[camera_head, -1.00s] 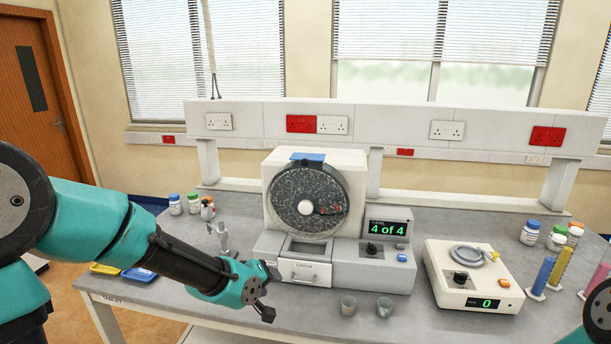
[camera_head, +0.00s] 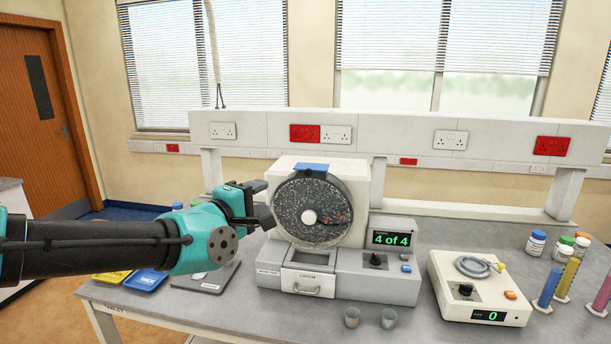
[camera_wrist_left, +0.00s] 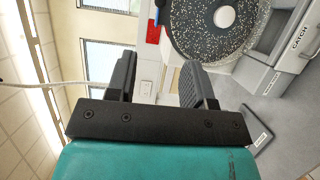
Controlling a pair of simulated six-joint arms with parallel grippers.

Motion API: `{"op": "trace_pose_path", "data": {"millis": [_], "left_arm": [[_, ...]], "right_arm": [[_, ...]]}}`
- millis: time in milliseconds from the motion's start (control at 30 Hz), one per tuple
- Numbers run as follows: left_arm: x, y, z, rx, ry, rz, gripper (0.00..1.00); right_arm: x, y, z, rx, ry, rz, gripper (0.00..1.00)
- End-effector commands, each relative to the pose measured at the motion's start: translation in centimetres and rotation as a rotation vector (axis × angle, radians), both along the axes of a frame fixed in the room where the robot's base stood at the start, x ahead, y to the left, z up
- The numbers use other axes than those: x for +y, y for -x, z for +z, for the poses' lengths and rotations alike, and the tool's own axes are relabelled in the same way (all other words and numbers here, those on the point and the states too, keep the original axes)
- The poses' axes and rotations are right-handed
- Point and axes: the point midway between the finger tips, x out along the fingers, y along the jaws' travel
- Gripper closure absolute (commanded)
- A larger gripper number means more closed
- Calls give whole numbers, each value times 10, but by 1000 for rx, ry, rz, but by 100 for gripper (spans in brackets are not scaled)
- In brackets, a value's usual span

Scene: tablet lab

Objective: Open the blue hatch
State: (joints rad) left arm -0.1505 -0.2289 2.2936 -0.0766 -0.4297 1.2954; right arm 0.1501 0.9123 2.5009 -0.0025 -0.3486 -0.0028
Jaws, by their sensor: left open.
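The blue hatch (camera_head: 311,167) is a small flat blue flap at the top front of the white machine, above its round speckled drum (camera_head: 312,209). In the left wrist view a sliver of blue, likely the hatch (camera_wrist_left: 158,10), shows at the top edge beside the drum (camera_wrist_left: 222,45). My left gripper (camera_head: 262,199) is open and empty at the left side of the drum, lower than the hatch and apart from it. Its two dark fingers (camera_wrist_left: 158,85) show in the left wrist view with nothing between them. My right gripper is not in view.
The catch drawer (camera_head: 308,284) sits below the drum. A display box (camera_head: 391,238) reads 4 of 4. Two small cups (camera_head: 352,317) stand at the front. A cream instrument (camera_head: 478,285) stands right. Yellow and blue trays (camera_head: 145,280) lie left. A shelf rail (camera_head: 380,133) runs behind.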

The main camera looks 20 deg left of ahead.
Motion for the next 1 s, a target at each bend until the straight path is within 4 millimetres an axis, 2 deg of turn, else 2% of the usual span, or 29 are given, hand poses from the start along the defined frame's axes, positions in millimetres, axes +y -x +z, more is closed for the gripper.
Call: {"op": "trace_pose_path", "data": {"millis": [167,367,1000], "left_arm": [[-2,-8,-1,2,-1,-1,52],[-6,-29,-1,2,-2,-1,52],[-24,-122,-1,2,-1,-1,52]], "right_arm": [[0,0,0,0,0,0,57],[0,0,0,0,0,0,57],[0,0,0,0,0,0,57]]}}
